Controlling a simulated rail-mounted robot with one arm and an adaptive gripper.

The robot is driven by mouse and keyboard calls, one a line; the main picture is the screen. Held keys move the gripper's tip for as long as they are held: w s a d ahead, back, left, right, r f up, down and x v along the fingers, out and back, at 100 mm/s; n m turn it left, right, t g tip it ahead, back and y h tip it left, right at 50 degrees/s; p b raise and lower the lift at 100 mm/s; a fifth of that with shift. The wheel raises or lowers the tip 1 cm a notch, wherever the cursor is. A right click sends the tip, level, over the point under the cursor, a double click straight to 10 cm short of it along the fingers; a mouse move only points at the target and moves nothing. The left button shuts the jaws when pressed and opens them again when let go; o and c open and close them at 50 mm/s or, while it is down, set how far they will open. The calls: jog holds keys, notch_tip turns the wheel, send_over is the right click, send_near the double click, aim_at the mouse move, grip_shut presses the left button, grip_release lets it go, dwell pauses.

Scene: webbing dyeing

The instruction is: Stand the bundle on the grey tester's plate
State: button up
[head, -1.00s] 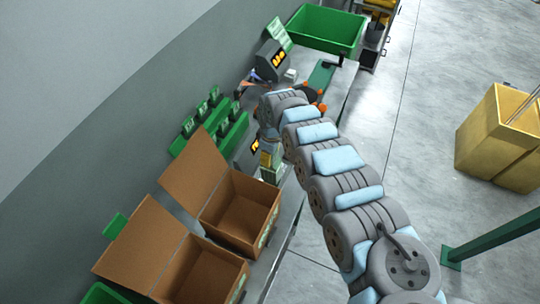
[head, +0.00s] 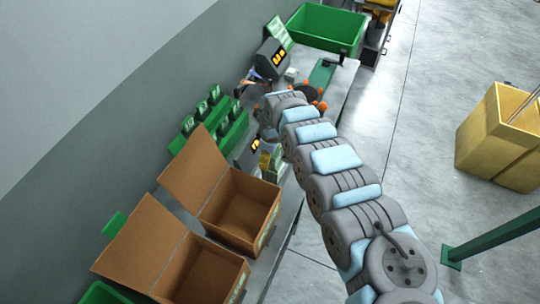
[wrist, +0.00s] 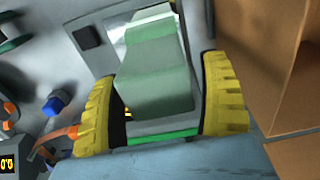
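The bundle (wrist: 160,75) is a pale green block between my gripper's two yellow fingers in the wrist view. My gripper (wrist: 165,115) has one finger on each side of it. The left finger is close against the bundle, and a narrow grey strip shows beside the right one. I cannot tell whether they grip it. A grey device with a dark square (wrist: 89,37), probably the tester, lies behind the bundle. I cannot tell whether the bundle touches its plate. In the head view, my arm partly hides this spot; a small yellow display (head: 256,146) shows beside it.
Two open cardboard boxes (head: 240,237) stand along the bench's front-left side. Green holders (head: 232,133) line the wall side. A second grey device (head: 270,60) and a green bin (head: 325,30) are farther back. A blue-capped item (wrist: 54,105) lies left in the wrist view.

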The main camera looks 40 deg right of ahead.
jog(key=shift+r, duration=0.1)
jog(key=shift+d+r, duration=0.15)
jog(key=shift+r, duration=0.45)
jog(key=r, duration=1)
jog(key=shift+s+r, duration=0.3)
